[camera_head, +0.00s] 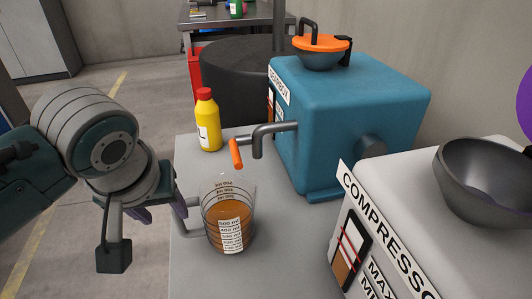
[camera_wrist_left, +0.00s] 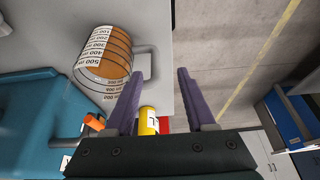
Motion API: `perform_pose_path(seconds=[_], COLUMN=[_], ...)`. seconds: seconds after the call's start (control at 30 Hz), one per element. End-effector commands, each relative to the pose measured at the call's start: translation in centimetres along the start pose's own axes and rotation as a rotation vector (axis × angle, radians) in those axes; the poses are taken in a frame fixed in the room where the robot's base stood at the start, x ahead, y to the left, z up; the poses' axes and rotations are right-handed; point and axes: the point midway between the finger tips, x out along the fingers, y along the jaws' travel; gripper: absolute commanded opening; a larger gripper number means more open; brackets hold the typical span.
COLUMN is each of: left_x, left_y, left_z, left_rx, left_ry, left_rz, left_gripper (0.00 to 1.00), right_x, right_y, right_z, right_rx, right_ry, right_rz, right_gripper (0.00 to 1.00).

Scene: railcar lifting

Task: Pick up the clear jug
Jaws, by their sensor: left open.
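The clear jug (camera_head: 229,222) stands upright on the grey tabletop, partly filled with orange-brown liquid and marked with measuring bands. Its handle points left, toward my left gripper (camera_head: 158,210), which is just left of the jug. The gripper is open with purple fingers and holds nothing. In the left wrist view, the jug (camera_wrist_left: 101,56) is at upper left. Its handle (camera_wrist_left: 152,56) shows just beyond the gap between the fingertips (camera_wrist_left: 160,73), nearer the left finger. I cannot tell whether a finger touches it. My right gripper is not in view.
A yellow bottle with a red cap (camera_head: 208,122) stands behind the jug. The blue gearbox (camera_head: 350,120), with a grey pipe and orange-tipped spout (camera_head: 237,153), is at the back right. The white compressor (camera_head: 405,235) with a dark bowl (camera_head: 487,183) is at right. Floor is open at left.

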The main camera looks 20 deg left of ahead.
Motion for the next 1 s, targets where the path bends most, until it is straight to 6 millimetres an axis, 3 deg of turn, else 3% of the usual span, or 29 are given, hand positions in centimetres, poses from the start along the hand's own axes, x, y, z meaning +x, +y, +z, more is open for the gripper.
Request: perform_pose_path(seconds=[0.03, 0.27, 0.53, 0.87, 1.0], left_x=[1.1, 3.2, 7.3, 7.7, 7.7], left_y=[-0.1, 0.2, 0.8, 0.8, 0.8], left_z=[0.1, 0.1, -0.1, -0.3, -0.3], left_rx=[0.0, 0.002, 0.002, 0.003, 0.003], left_ry=[-0.002, -0.002, -0.001, -0.001, -0.001], left_rz=[-0.003, 0.0, -0.001, 0.001, 0.001], left_gripper=[0.55, 0.55, 0.55, 0.54, 0.38], right_x=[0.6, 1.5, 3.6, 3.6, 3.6], right_y=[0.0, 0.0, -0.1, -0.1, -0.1], right_z=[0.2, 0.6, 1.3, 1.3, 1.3], right_rx=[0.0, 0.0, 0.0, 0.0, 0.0], right_ry=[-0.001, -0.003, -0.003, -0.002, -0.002], right_rz=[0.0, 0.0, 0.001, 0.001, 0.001], right_gripper=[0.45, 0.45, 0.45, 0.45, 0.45])
